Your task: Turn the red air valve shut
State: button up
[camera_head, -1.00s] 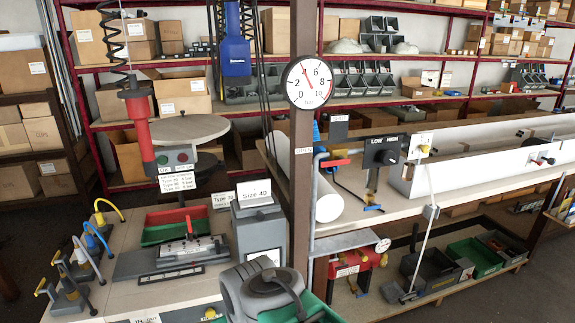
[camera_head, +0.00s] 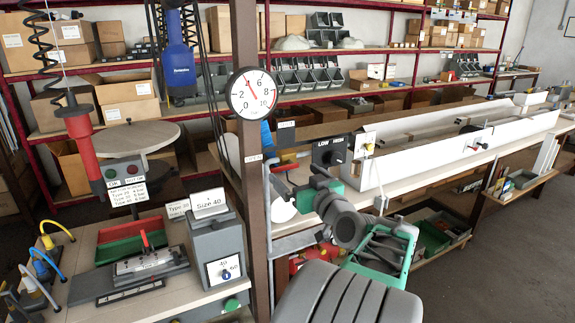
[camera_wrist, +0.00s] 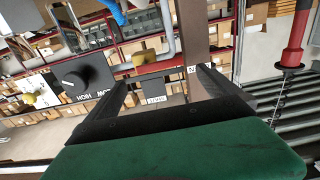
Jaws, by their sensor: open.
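The red air valve handle (camera_head: 283,167) shows beside the post in the head view, lying roughly level and partly covered by my gripper. My gripper (camera_head: 284,187) is close to it, with its dark fingers pointing left toward the post. In the wrist view my gripper (camera_wrist: 160,80) is open, fingers wide apart with nothing between them. A brass-coloured fitting (camera_wrist: 147,57) on a grey pipe (camera_wrist: 167,30) shows beyond the fingertips, upside down. Whether a finger touches the handle I cannot tell. The round pressure gauge (camera_head: 252,94) hangs on the post, its needle pointing up-left near 4.
The brown post (camera_head: 257,190) stands just left of my gripper. A black LOW/HIGH switch box (camera_head: 332,150) is close by on the right. A white profile (camera_head: 500,138) lies along the bench. The Size 40 box (camera_head: 215,255) stands on the left table.

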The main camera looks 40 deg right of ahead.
aim_at(286, 166)
jog(key=p+x, duration=0.1)
jog(key=x, duration=0.4)
jog(key=shift+w, duration=0.15)
jog(key=shift+c, duration=0.2)
jog(key=c, duration=2)
